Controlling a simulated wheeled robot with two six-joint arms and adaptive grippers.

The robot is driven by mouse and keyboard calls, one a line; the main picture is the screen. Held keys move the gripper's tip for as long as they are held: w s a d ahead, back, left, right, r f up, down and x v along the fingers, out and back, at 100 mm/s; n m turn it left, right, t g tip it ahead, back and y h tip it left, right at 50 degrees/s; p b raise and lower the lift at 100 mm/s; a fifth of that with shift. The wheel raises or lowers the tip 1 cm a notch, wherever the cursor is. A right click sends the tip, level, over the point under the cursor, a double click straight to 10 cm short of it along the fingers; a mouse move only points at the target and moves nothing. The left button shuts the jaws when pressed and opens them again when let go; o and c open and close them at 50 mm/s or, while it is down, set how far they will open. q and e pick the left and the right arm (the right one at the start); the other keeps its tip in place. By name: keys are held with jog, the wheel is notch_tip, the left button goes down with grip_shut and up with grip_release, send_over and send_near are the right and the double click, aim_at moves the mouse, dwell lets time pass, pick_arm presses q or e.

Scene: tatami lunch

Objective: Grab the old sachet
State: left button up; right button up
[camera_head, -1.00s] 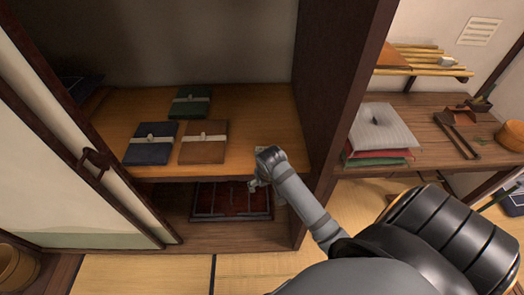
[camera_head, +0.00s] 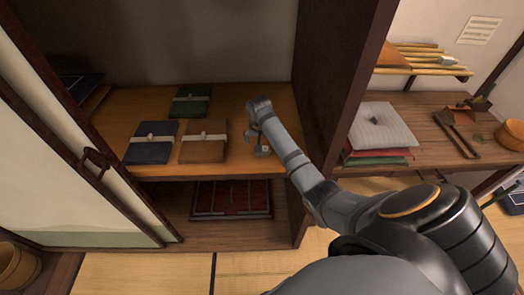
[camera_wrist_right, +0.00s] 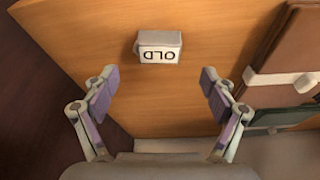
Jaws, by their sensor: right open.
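A small white packet printed OLD (camera_wrist_right: 159,47) rests on the wooden shelf in the right wrist view, with its lettering upside down. My right gripper (camera_wrist_right: 158,83) is open and empty. Its two fingers are apart on either side of the picture, and the packet lies beyond the gap between them, not touching either finger. In the head view my right gripper (camera_head: 257,142) is over the right part of the shelf, beside the brown wrapped bundle. I cannot clearly make out the packet there. My left gripper is not in view.
Brown (camera_head: 204,142), blue (camera_head: 152,143) and green (camera_head: 191,101) wrapped bundles lie on the shelf (camera_head: 240,110), left of my gripper. A dark upright panel (camera_head: 340,80) closes the right side. A red tray (camera_head: 232,199) sits below.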

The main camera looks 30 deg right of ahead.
jog(key=x, duration=0.4)
jog(key=shift+s+a+f+p, duration=0.15)
jog(key=shift+s+f+p, duration=0.05)
jog(key=shift+f+p, duration=0.2)
jog(key=shift+w+f, duration=0.15)
jog(key=shift+f, duration=0.25)
jog(key=shift+c, duration=0.4)
jog(key=shift+r, duration=0.1)
jog(key=c, duration=0.9)
